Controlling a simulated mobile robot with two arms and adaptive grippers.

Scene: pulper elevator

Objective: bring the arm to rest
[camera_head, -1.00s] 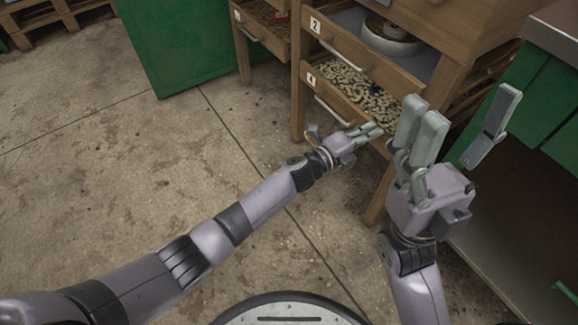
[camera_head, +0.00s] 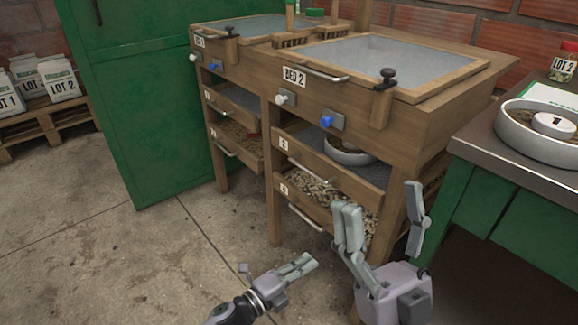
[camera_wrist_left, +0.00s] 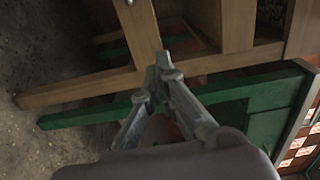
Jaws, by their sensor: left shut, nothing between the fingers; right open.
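My left gripper (camera_head: 297,268) is low in the head view, in front of the wooden drawer stand (camera_head: 276,215). Its fingers are together with nothing between them. In the left wrist view the same gripper (camera_wrist_left: 163,62) has its fingertips meeting, with a wooden leg (camera_wrist_left: 140,30) of the stand behind them. My right gripper (camera_head: 383,215) is at the lower right, fingers up and spread apart, empty. It stands in front of the stand's right side and hides part of it.
The stand has BED 2 (camera_head: 294,76) on top and partly open drawers, including drawer 4 (camera_head: 305,208). A green cabinet (camera_head: 140,100) stands to the left. A green table (camera_head: 520,165) with a white dish (camera_head: 535,140) is at the right. The floor at left (camera_head: 80,240) is clear.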

